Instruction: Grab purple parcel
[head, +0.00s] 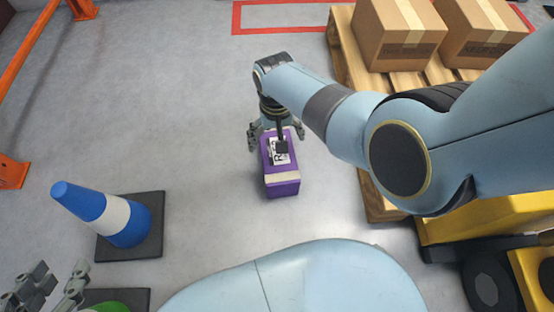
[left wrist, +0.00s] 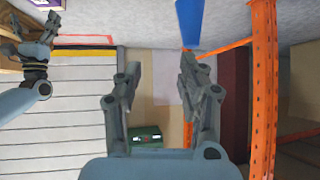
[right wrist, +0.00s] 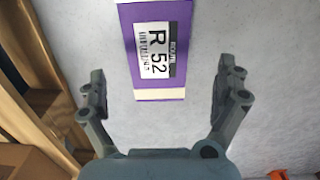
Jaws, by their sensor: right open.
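The purple parcel (head: 283,188) stands on the grey floor in the head view, with a white label and a pale band. In the right wrist view the parcel (right wrist: 145,93) shows its label reading R 52, above and between the fingertips. My right gripper (head: 277,134) is open over the parcel's far part, one finger on each side. In the right wrist view its spread fingers (right wrist: 164,80) show clear gaps to the parcel, and nothing is held. My left gripper (head: 60,272) is at the lower left, open and empty; it also shows in the left wrist view (left wrist: 160,68).
A blue and white cone (head: 90,205) on a dark base stands left of the parcel. A wooden pallet (head: 350,65) with cardboard boxes (head: 398,40) lies to the right, near a yellow vehicle (head: 470,222). Orange rack posts (head: 30,48) are at far left.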

